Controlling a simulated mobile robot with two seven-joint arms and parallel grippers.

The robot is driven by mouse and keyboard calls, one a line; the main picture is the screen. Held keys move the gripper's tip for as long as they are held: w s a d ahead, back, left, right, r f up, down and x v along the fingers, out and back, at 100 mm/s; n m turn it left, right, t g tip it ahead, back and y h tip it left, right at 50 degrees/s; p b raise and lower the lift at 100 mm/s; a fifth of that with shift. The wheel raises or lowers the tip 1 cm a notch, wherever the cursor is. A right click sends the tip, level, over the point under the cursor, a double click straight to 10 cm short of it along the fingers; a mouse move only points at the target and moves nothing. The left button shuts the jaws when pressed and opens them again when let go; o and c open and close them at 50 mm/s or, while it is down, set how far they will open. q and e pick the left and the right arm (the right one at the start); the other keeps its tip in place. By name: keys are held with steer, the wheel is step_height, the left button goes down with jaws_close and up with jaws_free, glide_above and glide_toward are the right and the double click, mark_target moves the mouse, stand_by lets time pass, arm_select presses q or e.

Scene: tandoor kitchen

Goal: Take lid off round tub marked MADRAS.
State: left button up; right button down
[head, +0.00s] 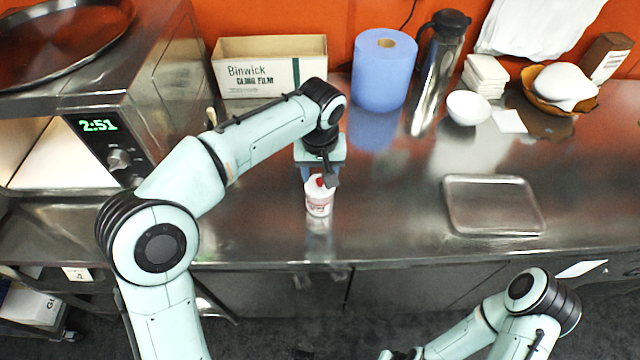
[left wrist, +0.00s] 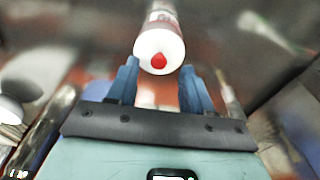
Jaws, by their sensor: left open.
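A small round white tub (head: 318,207) with a pinkish label stands upright near the counter's front edge in the head view. Its print is too small to read. Its white lid (left wrist: 150,61) is on and has a red knob (left wrist: 158,60) in the left wrist view. My left gripper (head: 319,179) is just behind and over the tub in the head view. In the left wrist view its blue fingers are spread, with the lid just beyond and between their tips and nothing held. My right arm shows at the lower right, but its gripper is not visible.
A steel tray (head: 492,206) lies to the right on the steel counter. A cling film box (head: 270,66), blue paper roll (head: 384,70), steel flask (head: 437,75) and white bowl (head: 468,108) stand behind. An oven (head: 125,100) is at left. Counter around the tub is clear.

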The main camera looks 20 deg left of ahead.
mark_target(320, 183)
arm_select(q)
steer(key=f, duration=0.2)
steer(key=shift+w+f, duration=0.3)
steer(key=shift+f, duration=0.05)
jaws_close()
